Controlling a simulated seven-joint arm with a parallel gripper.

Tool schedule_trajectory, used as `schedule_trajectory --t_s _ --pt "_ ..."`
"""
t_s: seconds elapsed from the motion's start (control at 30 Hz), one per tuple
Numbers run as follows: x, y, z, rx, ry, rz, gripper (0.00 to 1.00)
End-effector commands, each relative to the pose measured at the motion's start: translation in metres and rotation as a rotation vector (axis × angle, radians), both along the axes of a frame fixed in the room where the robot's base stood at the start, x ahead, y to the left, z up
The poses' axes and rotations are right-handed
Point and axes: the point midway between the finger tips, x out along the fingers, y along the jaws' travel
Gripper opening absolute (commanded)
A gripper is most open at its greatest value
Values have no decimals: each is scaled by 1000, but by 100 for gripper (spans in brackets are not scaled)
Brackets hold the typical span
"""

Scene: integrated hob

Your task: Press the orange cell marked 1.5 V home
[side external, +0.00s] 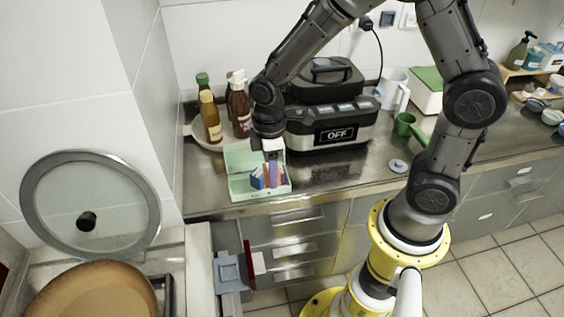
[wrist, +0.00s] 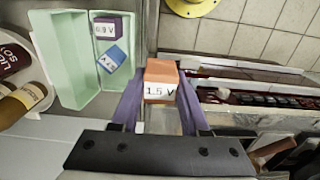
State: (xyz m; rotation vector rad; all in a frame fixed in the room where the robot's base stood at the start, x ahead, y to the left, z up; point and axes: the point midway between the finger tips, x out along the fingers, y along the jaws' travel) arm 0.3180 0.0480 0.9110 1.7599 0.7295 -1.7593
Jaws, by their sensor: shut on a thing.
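An orange cell (wrist: 160,72) marked 1.5 V is held between the purple fingers of my gripper (wrist: 158,102), its label facing the wrist camera. In the side view my gripper (side external: 272,172) points down at the open pale green box (side external: 241,188). Orange shows beside the purple fingers there, partly hidden. A blue cell (side external: 257,180) is in the box, left of the fingers. The wrist view shows the box (wrist: 70,75) with a purple cell (wrist: 108,27) marked 0.9 V and the blue cell (wrist: 112,60), its marking hard to read. No seat for the orange cell is clearly visible.
A black appliance (side external: 335,134) reading OFF stands right of the box. Sauce bottles (side external: 211,118) on a round tray stand behind it to the left. A green cup (side external: 404,124) and a small grey disc (side external: 398,166) are farther right. The counter's front edge is close to the box.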

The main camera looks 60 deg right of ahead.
Motion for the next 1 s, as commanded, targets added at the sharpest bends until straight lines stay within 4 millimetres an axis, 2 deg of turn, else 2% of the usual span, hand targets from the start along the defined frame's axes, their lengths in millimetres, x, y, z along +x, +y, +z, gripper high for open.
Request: schedule_trajectory --t_s 0.23,0.4,0.5,0.7,1.0 --pt "30 72 -60 -2 6 10 5" --pt "36 121 -104 -2 5 8 5" --pt "34 142 -124 -1 3 6 5" --pt "31 164 -147 -1 1 1 5" --pt "31 167 -150 1 -1 0 5"
